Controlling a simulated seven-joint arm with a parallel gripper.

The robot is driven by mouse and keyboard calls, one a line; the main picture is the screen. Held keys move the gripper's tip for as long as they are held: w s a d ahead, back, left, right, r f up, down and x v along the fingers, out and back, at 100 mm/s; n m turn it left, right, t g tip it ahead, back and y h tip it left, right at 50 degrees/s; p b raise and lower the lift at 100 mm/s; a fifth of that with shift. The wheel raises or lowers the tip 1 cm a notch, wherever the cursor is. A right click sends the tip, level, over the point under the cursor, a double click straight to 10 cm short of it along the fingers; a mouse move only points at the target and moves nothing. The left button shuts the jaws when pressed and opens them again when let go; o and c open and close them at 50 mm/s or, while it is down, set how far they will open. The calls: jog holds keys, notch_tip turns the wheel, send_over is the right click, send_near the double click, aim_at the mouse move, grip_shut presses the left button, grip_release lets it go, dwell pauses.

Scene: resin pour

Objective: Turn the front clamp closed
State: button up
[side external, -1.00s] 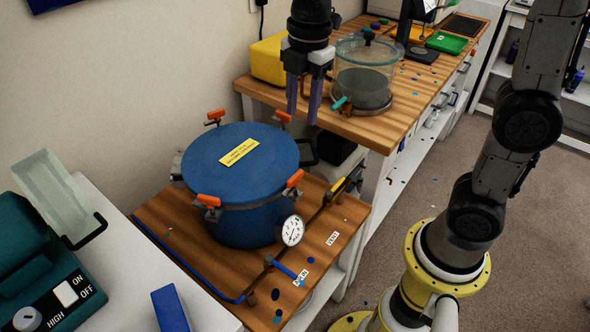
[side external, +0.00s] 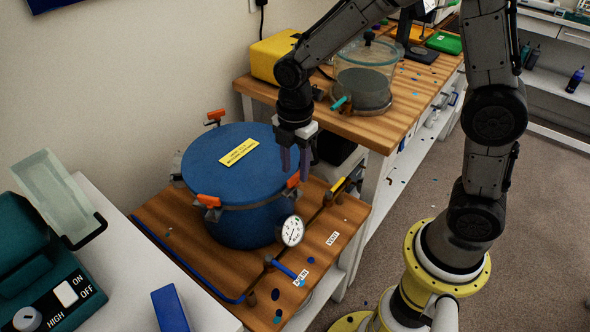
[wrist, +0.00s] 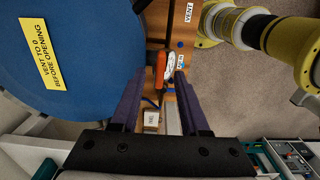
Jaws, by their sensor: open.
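The blue pressure pot (side external: 240,170) with a yellow label stands on the wooden bench. An orange clamp handle (side external: 293,180) is at its right rim, above the gauge; it also shows in the wrist view (wrist: 161,66). Another orange clamp (side external: 208,201) is at the near left rim, and one (side external: 215,115) is at the far left. The far right clamp is hidden behind my arm. My gripper (side external: 295,169) points down at the right rim, open and empty. In the wrist view, the right-rim handle shows between its purple fingertips; contact cannot be told.
A pressure gauge (side external: 292,231) sticks out just below the right-rim clamp. A pipe with a blue valve lever (side external: 290,271) and a yellow lever (side external: 340,186) runs along the bench. A glass chamber (side external: 363,75) stands behind.

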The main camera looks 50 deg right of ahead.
jog(key=shift+f, duration=0.75)
jog(key=shift+c, duration=0.3)
grip_shut()
